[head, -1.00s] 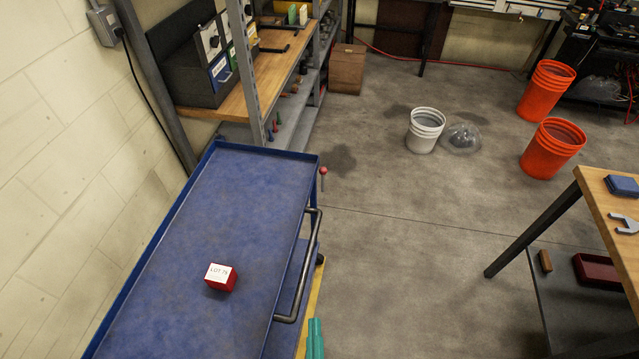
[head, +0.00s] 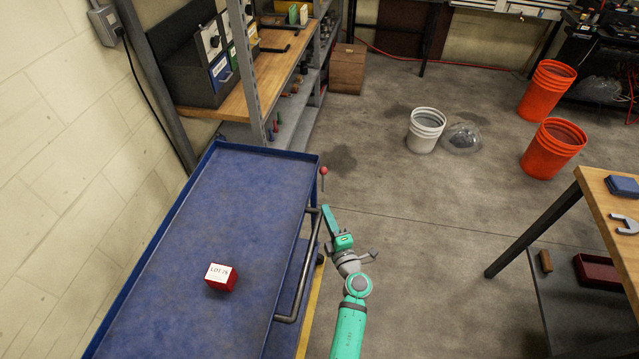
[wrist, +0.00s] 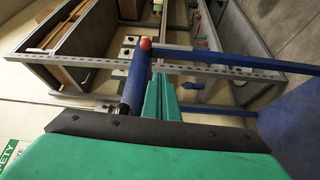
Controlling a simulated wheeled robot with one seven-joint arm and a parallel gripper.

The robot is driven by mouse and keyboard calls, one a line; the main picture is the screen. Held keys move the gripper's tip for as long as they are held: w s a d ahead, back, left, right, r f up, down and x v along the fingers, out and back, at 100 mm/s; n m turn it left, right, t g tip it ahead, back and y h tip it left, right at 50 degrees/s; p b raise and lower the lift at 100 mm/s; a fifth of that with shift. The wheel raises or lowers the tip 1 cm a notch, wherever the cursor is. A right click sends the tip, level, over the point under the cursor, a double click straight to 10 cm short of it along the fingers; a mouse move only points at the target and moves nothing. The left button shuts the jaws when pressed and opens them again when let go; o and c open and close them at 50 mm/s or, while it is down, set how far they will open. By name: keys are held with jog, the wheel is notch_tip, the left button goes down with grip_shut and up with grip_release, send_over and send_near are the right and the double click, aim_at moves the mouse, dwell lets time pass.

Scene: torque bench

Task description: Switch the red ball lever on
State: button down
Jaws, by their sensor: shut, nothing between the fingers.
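The red ball lever (head: 324,171) stands at the far right corner of the blue cart (head: 200,240), its ball on top of a thin stem. Its red ball also shows in the wrist view (wrist: 145,43), just beyond my fingertips and slightly left of them. My gripper (head: 327,208) is green, shut and empty. It is beside the cart's right side, a little nearer to the camera than the ball, and looks apart from it. In the wrist view my gripper (wrist: 162,82) hides part of what lies behind it, and I cannot make out the lever's stem there.
A dark handle bar (head: 302,290) runs along the cart's right side, close to my gripper. A red box (head: 223,285) with a white label sits on the cart. Metal shelving (head: 295,110) stands behind.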

aim_at(323, 181)
jog(key=w, duration=0.2)
jog(key=w+d+r, duration=0.1)
jog(key=shift+n, duration=0.4)
jog(key=shift+a, duration=0.1)
jog(key=x, duration=1)
jog(key=shift+f, duration=0.15)
